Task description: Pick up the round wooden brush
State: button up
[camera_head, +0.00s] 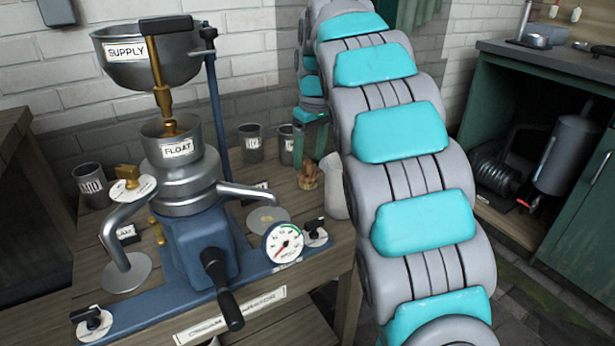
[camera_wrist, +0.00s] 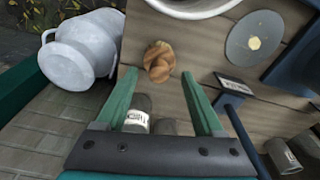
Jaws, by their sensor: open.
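The round wooden brush (camera_head: 308,177) stands on the wooden table, right of the separator machine. In the wrist view the brush (camera_wrist: 159,60) is a small brown knob near the table edge, just beyond my fingertips and roughly centred between them. My gripper (camera_head: 311,150) is above and behind the brush in the head view, partly hidden by my arm. In the wrist view my gripper (camera_wrist: 159,74) has its two green fingers spread apart with nothing held. Whether the fingertips are level with the brush is hard to tell.
A pale jug (camera_wrist: 85,50) is left of my fingers in the wrist view. Metal cups (camera_head: 251,143) stand behind the brush; one labelled cup (camera_wrist: 137,113) shows between my fingers. The blue separator (camera_head: 200,240) with its spouts fills the table's left.

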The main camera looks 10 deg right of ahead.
aim_at(308, 162)
jog(key=shift+w+a+f, duration=0.1)
jog(key=shift+w+f, duration=0.05)
jog(key=shift+f, duration=0.6)
jog(key=shift+w+f, duration=0.15)
jog(key=shift+f, duration=0.6)
grip_shut()
